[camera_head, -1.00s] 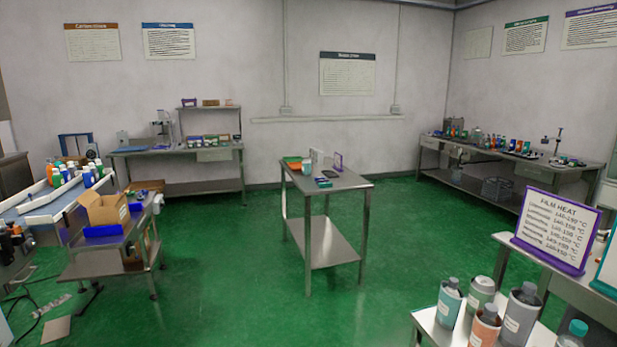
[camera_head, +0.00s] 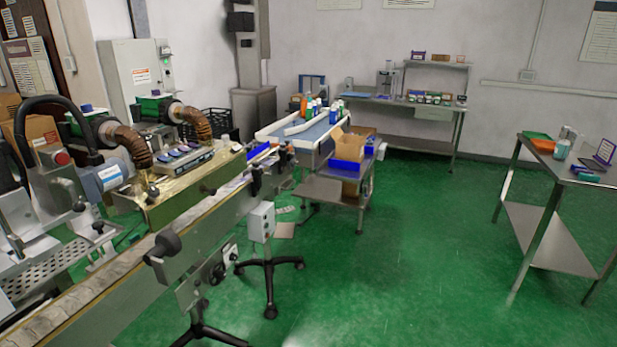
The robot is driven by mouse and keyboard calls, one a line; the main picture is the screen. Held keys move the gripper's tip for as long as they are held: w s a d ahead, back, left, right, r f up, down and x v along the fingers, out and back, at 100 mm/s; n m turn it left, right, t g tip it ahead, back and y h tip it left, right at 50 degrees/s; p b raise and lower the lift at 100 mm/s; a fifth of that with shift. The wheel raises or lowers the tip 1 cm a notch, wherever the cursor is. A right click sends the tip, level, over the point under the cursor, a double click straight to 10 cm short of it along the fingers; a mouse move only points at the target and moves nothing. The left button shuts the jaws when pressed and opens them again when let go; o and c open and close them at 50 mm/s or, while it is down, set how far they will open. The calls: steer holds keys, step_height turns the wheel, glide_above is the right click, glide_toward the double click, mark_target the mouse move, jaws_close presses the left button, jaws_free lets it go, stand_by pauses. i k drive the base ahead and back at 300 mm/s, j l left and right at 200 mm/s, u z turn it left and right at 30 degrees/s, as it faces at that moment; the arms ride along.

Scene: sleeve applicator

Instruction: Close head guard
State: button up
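A metal machine (camera_head: 60,190) stands at the left edge, with a black curved hose or handle (camera_head: 45,102), a red knob (camera_head: 61,158) and a perforated plate. It is cut off by the picture edge. I cannot tell which part is the head guard, or whether a guard is open or shut. My gripper is not in view.
A conveyor (camera_head: 105,297) runs diagonally past the machine, beneath a brass-coloured box (camera_head: 190,190) with brown ducts (camera_head: 197,122). A cart (camera_head: 320,192) and collecting table (camera_head: 298,132) stand beyond. A steel table (camera_head: 570,178) is at right. The green floor (camera_head: 420,250) between is clear.

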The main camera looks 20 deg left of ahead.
mark_target(168, 244)
steer(key=i+j+u, duration=0.1)
steer(key=i+u, duration=0.35)
steer(key=i, duration=1.1)
steer(key=i+u, duration=0.2)
steer(key=i, duration=0.2)
steer(key=i+l+u, duration=0.2)
steer(key=i, duration=0.25)
steer(key=i+l+u, duration=0.2)
steer(key=i, duration=0.2)
steer(key=u, duration=3.55)
steer(key=k+j+u, duration=0.15)
steer(key=j+u, duration=0.6)
steer(key=j, duration=0.3)
steer(key=k, duration=0.05)
